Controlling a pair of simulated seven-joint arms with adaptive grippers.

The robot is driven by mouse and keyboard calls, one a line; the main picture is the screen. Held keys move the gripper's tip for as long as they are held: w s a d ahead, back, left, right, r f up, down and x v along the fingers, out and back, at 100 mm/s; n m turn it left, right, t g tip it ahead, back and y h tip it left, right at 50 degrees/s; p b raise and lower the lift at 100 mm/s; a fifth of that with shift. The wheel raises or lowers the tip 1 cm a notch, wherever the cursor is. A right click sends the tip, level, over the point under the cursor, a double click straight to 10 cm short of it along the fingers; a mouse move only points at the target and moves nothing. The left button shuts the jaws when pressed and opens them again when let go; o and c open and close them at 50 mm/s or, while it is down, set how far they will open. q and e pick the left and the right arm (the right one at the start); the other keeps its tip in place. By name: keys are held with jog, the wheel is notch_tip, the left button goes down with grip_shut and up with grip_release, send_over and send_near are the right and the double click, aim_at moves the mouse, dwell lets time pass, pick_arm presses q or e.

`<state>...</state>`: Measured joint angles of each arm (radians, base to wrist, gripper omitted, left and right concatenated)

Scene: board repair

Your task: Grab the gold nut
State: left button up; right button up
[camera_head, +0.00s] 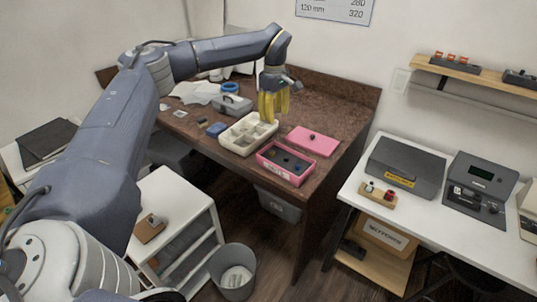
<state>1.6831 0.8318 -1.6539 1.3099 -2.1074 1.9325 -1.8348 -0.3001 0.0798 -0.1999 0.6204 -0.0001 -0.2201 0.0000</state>
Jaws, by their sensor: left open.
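My left gripper (272,110) has yellow fingers that point down over the back right part of a cream compartment tray (237,148) on the brown desk. The gripper is open, and its fingers hide that corner of the tray. Small items lie in some compartments, but they are too small to tell apart. I cannot make out a gold nut for certain in this view. My right gripper is not in view.
An open pink box (262,160) with a dark inside stands in front of the tray, and a pink lid (314,142) lies to its right. A blue item (216,130) and a grey device (232,104) are left of the tray. The desk's back right is clear.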

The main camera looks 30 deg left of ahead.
pick_arm(q)
send_over(273, 153)
notch_tip(273, 153, down, 11)
jog(key=shift+a+r, duration=0.1)
jog(key=shift+a, duration=0.05)
jog(key=shift+w+f, duration=0.1)
jog(key=shift+f, duration=3.05)
grip_shut()
